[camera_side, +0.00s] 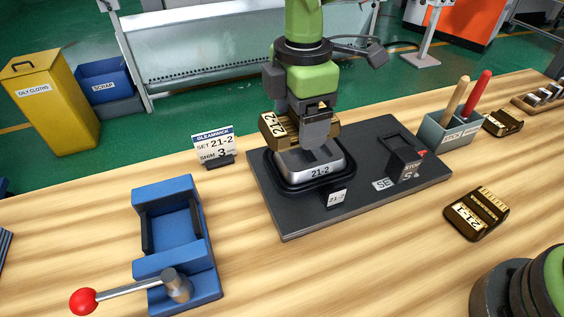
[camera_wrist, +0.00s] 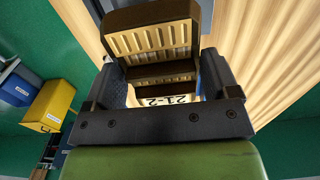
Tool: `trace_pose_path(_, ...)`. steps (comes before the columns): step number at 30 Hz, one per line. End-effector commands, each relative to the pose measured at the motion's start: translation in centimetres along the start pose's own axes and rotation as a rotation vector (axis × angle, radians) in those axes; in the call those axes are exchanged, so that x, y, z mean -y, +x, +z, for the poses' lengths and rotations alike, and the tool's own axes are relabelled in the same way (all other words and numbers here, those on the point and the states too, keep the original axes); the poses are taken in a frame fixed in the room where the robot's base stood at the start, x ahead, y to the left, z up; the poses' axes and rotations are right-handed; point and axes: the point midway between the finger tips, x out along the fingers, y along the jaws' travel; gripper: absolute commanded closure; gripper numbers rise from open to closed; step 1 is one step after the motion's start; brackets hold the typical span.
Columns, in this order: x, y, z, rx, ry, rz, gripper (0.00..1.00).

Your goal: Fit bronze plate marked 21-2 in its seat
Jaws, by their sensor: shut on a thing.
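My gripper (camera_side: 316,132) is shut on the bronze plate marked 21-2 (camera_side: 272,128). The plate is a thick brown-gold block with a ribbed face, and it shows between the fingers in the wrist view (camera_wrist: 153,42). In the side view it is held above a silver block marked 21-2 (camera_side: 320,170), which sits in a black rimmed holder (camera_side: 273,179) on a dark base plate (camera_side: 290,227). The plate appears apart from the silver block, but the gripper hides part of the gap. A small 21-2 tag (camera_side: 337,197) stands in front of the holder.
A stop block (camera_side: 405,165) stands right on the base. A card (camera_side: 213,147) reads SET 21-2, SHIM 3. A blue vise (camera_side: 172,265) with a red-knobbed lever is left. A plate marked 21-1 (camera_side: 476,213) and a tool bin (camera_side: 447,129) are right. Bare wood lies in front.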

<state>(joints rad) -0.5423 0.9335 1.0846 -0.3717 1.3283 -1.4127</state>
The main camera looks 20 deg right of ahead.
Motion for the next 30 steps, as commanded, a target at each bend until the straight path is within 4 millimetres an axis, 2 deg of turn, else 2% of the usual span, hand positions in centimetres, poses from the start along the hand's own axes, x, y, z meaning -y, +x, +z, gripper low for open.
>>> trace_pose_path(1,-1.2,0.2,1.3,-0.001,0.011,0.001,0.61)
trace_pose_path(3,-2.2,0.4,2.6,-0.002,0.013,0.0,0.61)
trace_pose_path(9,-3.5,0.7,4.3,-0.003,0.012,-0.001,0.61)
trace_pose_path(14,-3.6,1.4,4.4,-0.002,0.011,-0.001,0.61)
trace_pose_path(30,-3.5,5.7,4.3,-0.003,0.012,-0.002,0.61)
